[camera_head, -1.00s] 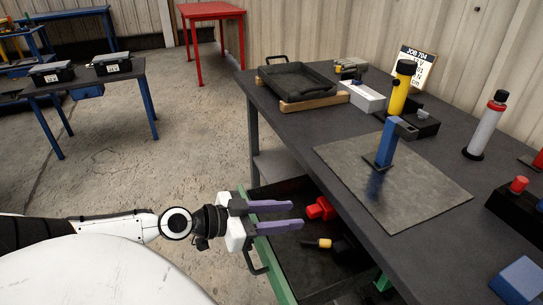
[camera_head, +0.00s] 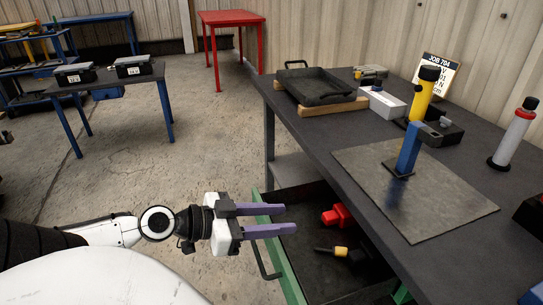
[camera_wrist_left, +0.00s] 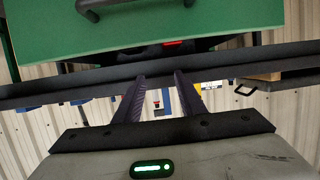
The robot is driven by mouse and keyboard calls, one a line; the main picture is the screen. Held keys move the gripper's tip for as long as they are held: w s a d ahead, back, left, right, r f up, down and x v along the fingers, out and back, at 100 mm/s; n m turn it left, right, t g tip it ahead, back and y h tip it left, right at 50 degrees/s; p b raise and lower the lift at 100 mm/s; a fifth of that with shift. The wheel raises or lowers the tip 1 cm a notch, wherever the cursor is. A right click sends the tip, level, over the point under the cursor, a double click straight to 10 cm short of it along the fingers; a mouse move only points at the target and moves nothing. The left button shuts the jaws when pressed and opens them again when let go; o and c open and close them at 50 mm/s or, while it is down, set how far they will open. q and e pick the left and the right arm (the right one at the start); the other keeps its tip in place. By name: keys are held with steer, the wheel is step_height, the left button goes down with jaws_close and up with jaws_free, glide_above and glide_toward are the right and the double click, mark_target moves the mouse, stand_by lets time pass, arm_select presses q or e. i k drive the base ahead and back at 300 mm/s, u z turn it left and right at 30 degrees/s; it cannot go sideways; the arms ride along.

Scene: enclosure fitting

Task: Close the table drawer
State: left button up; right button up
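The table drawer (camera_head: 318,268) is pulled out from under the dark workbench (camera_head: 330,135). Its green front (camera_head: 287,262) carries a dark handle (camera_head: 264,264). A red part (camera_head: 338,215) and a yellow-and-black tool (camera_head: 340,252) lie inside it. My left gripper (camera_head: 290,219) is open, its purple fingers apart with nothing between them. In the head view its fingers overlap the drawer's front edge and opening. In the left wrist view the green front (camera_wrist_left: 190,22) and handle (camera_wrist_left: 88,12) are at the top, beyond the open fingers (camera_wrist_left: 157,88). My right gripper does not show.
On the workbench are a black tray (camera_head: 318,86) on wood, a white box (camera_head: 382,102), a yellow cylinder (camera_head: 422,95), a blue post (camera_head: 408,150) on a grey mat (camera_head: 440,205) and a grey cylinder (camera_head: 513,135). The floor (camera_head: 190,150) left of the bench is clear.

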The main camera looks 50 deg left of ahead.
mark_target(307, 276)
steer(key=u, duration=1.35)
